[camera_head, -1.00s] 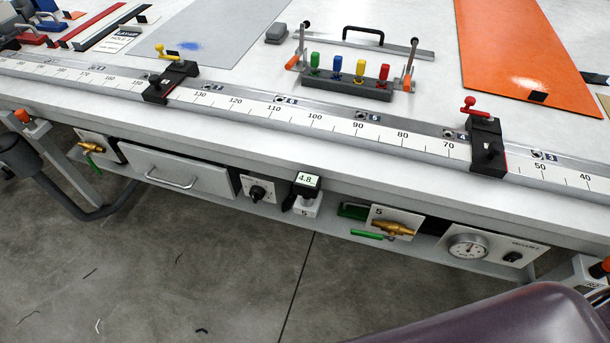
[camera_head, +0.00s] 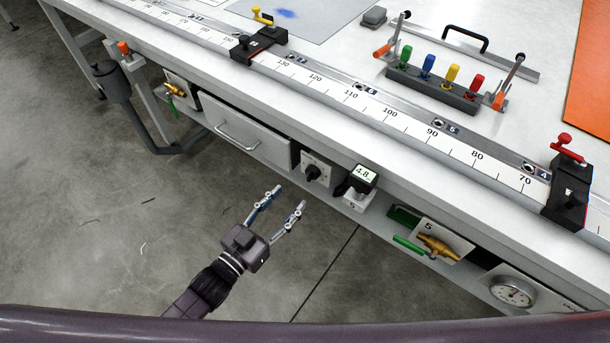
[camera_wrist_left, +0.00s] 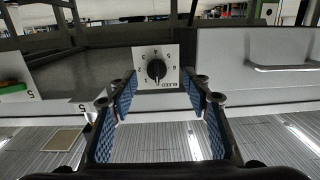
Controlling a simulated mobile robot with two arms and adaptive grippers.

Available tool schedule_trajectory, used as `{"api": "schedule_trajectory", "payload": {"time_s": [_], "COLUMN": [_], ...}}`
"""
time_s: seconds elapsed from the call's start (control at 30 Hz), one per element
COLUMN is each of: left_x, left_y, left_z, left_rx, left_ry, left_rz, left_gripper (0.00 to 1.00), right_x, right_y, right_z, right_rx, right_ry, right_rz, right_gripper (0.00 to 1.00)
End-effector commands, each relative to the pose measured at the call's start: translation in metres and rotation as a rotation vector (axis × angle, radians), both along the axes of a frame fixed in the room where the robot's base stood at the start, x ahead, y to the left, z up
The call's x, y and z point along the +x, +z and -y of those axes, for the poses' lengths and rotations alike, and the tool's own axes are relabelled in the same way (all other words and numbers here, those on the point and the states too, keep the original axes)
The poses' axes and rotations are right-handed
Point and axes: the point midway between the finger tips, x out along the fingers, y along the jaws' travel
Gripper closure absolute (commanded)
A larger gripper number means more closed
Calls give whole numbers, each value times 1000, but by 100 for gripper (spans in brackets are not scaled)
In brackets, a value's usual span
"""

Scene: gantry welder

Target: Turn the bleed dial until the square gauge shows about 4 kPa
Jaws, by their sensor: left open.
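The bleed dial (camera_head: 313,173) is a black knob on a white plate under the table's front edge. In the left wrist view the dial (camera_wrist_left: 156,69) appears upside down, framed between the fingers, with a pale pointer mark. My left gripper (camera_head: 289,198) is open and empty. Its fingers point toward the dial from in front, apparently apart from it. My right gripper is not in view.
A grey drawer (camera_head: 238,132) with a bar handle is left of the dial. A brass valve with a green handle (camera_head: 409,245) and a round gauge (camera_head: 513,291) are to the right. The table edge overhangs the dial. The floor in front is clear.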

Motion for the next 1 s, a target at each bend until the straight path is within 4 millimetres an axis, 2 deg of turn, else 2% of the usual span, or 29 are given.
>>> {"api": "schedule_trajectory", "payload": {"time_s": [0.03, 0.13, 0.6, 1.0], "left_x": [-1, 2, 56, 62], "left_y": [10, 19, 18, 17], "left_z": [4, 10, 48, 53], "left_rx": [-12, -24, -23, -22], "left_ry": [-13, -23, -20, -20], "left_rz": [18, 33, 32, 30], "left_gripper": [55, 55, 55, 56], "right_x": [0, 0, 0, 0], "right_y": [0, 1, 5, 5], "right_z": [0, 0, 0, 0], "right_rx": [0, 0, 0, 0], "right_ry": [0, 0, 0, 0], "right_rz": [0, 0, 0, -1], "right_gripper": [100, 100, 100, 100]}}
